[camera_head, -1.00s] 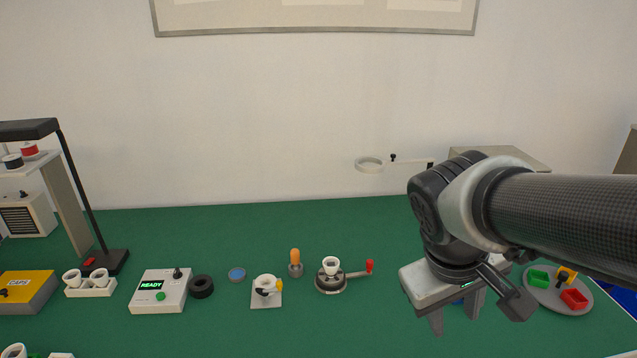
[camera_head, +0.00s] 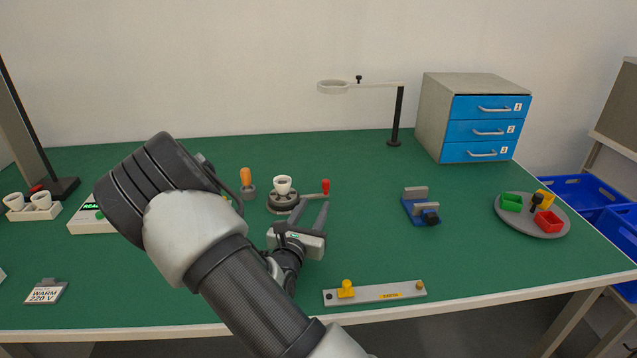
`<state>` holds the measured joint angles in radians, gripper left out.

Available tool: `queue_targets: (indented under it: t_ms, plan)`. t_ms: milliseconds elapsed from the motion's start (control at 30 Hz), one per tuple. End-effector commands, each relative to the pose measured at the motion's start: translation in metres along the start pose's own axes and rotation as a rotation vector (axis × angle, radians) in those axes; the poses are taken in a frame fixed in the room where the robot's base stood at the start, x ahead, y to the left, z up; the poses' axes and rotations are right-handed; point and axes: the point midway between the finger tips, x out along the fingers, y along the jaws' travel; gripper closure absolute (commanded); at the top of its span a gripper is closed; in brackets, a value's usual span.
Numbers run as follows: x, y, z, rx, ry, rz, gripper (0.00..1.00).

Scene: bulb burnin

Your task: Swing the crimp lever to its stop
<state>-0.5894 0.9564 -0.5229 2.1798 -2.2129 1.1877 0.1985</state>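The crimp tool is a round dark base (camera_head: 283,206) with a white cup-shaped socket (camera_head: 282,185) on top. Its crimp lever (camera_head: 311,196) is a grey arm reaching right from the base and ending in an upright red knob (camera_head: 326,187). My gripper (camera_head: 314,205) is open and empty, low in front of the lever. Its fingers point away from me, with the tips just short of the lever and knob in the picture. I cannot tell whether a finger touches the lever.
An orange-handled tool (camera_head: 246,181) stands left of the crimp base. A blue fixture (camera_head: 421,208) and a grey round tray (camera_head: 530,227) lie to the right. A plate with a yellow knob (camera_head: 375,293) lies at the front edge. Green table is clear between them.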

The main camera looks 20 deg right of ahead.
Motion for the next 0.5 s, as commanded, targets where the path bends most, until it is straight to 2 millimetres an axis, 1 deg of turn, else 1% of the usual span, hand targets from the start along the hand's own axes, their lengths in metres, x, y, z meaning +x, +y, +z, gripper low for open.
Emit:
queue_targets:
  t_ms: [167, 267, 500]
  plan:
    - [0.015, 0.003, -0.003, -0.008, -0.002, 0.010, 0.63]
    - [0.034, 0.002, -0.003, -0.008, -0.003, 0.009, 0.63]
    - [0.087, 0.002, -0.004, -0.008, -0.003, 0.008, 0.63]
